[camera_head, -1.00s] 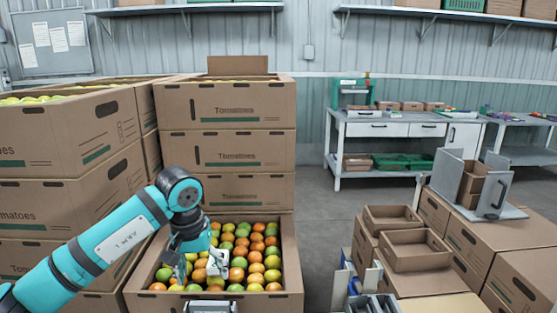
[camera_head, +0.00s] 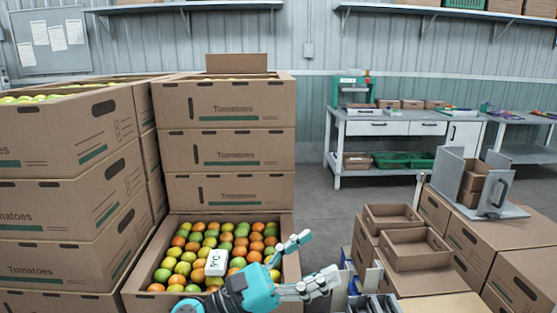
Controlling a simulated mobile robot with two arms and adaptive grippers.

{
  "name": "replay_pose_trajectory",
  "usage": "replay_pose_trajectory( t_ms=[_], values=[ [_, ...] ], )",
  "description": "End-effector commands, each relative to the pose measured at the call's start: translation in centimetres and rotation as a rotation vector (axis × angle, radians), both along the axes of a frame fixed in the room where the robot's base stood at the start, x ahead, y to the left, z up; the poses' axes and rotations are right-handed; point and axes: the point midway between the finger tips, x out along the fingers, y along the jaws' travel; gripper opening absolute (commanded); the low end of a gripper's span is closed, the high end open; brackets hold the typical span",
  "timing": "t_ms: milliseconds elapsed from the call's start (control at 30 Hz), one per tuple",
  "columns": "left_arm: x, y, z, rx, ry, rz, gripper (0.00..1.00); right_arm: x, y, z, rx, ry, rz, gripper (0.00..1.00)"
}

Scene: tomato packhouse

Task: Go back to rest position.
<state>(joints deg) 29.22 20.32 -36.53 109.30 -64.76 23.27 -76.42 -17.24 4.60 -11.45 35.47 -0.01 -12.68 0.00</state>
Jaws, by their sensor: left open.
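My left gripper (camera_head: 316,258) is at the lower middle of the head view, its teal arm coming up from the bottom edge. Its two fingers point right and are spread apart, with nothing between them. It is over the right front part of an open tomato crate (camera_head: 287,232). A white device (camera_head: 217,262) with a "°C" reading lies on the red, orange, yellow and green tomatoes (camera_head: 240,232), left of the gripper and apart from it. My right gripper does not show.
Stacked tomato boxes (camera_head: 225,147) stand behind and left of the crate. On the right are small open cartons (camera_head: 415,250), large boxes (camera_head: 515,242) and a grey stand (camera_head: 447,170). A workbench (camera_head: 390,129) stands at the back. Grey floor (camera_head: 318,205) is clear in the middle.

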Motion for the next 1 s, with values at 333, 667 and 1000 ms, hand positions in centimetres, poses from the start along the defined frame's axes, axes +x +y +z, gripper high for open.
replay_pose_trajectory(
  t_ms=[333,667,1000],
  values=[
    [3.9,18.0,-10.2,-1.229,1.234,0.330,0.73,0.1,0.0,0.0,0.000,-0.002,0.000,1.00],
    [-7.9,25.7,-28.1,-2.140,1.875,0.754,0.73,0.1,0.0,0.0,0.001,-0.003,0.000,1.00],
    [-19.7,26.3,-34.2,2.078,-1.602,-0.924,0.73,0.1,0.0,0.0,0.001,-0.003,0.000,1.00]
  ],
)
